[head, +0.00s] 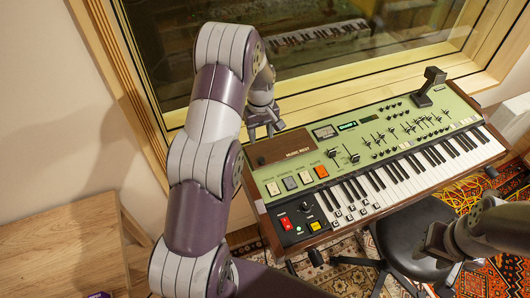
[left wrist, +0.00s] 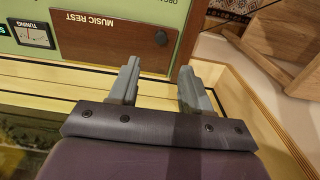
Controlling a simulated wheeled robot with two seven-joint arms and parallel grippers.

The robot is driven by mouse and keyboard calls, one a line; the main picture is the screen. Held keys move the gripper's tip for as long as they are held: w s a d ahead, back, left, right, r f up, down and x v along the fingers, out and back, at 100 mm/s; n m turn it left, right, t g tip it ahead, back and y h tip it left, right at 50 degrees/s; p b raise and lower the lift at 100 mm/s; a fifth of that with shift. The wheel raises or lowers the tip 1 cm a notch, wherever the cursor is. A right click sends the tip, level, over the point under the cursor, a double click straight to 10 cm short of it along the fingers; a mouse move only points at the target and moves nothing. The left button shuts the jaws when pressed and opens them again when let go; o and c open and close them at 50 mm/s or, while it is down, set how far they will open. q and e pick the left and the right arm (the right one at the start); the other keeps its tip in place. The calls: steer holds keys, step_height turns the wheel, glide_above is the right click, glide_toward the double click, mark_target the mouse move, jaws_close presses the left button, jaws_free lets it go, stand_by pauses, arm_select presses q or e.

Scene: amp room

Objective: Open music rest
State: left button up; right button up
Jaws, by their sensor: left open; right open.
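The music rest (head: 272,151) is a brown wooden panel lying flat at the back left of the green keyboard (head: 375,140). Its "MUSIC REST" lettering and a dark round knob show in the left wrist view (left wrist: 110,38). My left gripper (head: 266,128) is open and empty at the keyboard's back edge, by the panel. In the left wrist view its two fingers (left wrist: 160,78) are apart, with their tips close to the panel's rear edge; contact cannot be told. My right gripper (head: 434,243) is open, low at the right over the black stool.
A wooden-framed window (head: 310,70) stands close behind the keyboard, leaving a narrow gap. A black stool (head: 400,232) stands in front. A wooden table (head: 65,245) is at the left. A small dark device (head: 431,84) rises from the keyboard's far right.

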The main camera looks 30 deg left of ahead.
mark_target(261, 159)
arm_select(q)
step_height(261, 159, down, 12)
steer(key=shift+s+r+p, duration=0.1)
steer(key=shift+p, duration=0.9)
jaws_close()
